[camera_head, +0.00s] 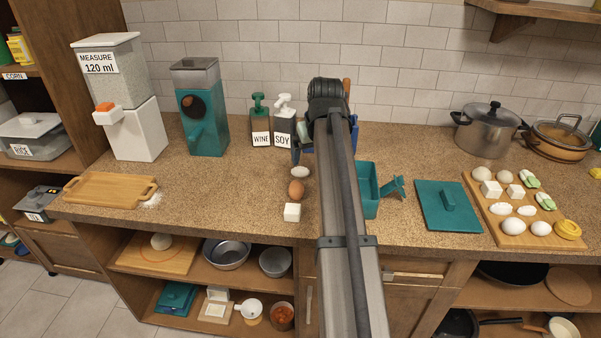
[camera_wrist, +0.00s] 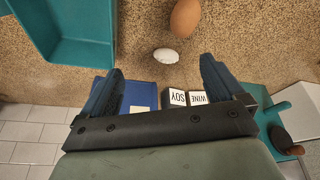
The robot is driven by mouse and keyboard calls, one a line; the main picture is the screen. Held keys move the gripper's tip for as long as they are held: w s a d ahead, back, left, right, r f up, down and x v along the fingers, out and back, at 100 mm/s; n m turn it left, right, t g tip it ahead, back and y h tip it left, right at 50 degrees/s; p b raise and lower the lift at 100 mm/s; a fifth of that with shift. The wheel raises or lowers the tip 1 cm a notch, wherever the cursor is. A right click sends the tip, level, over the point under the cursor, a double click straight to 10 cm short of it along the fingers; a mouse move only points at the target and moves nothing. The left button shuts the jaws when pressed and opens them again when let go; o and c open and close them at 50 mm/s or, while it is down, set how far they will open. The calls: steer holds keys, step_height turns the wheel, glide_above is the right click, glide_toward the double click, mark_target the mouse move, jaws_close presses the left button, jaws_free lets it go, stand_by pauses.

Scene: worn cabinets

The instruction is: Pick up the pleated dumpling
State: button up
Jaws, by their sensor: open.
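A small white oval piece with faint ridges, which looks like the pleated dumpling (camera_head: 300,172), lies on the speckled counter just left of my arm. In the wrist view the dumpling (camera_wrist: 166,55) appears beyond and between the fingertips of my gripper (camera_wrist: 161,66), with nothing touching it. My gripper is open, its two dark blue fingers wide apart and empty. In the head view my own arm hides most of the gripper. More white oval pieces (camera_head: 502,208) lie on the wooden board at right; their pleats are too small to tell.
A brown egg (camera_head: 296,190) and white cube (camera_head: 292,212) lie in front of the dumpling. Wine (camera_head: 259,120) and soy (camera_head: 284,121) dispensers stand behind it. A teal container (camera_head: 368,190) is right of my arm. The wooden board (camera_head: 480,205) holds several foods.

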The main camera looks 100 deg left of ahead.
mark_target(300, 169)
steer(key=s+a+m+t, duration=0.1)
steer(key=s+a+m, duration=0.3)
steer(key=m, duration=0.1)
steer(key=x, duration=1.3)
steer(key=shift+s+a+f, duration=0.1)
steer(key=shift+s+a, duration=0.05)
steer(key=shift+a, duration=0.35)
steer(key=c, duration=1.1)
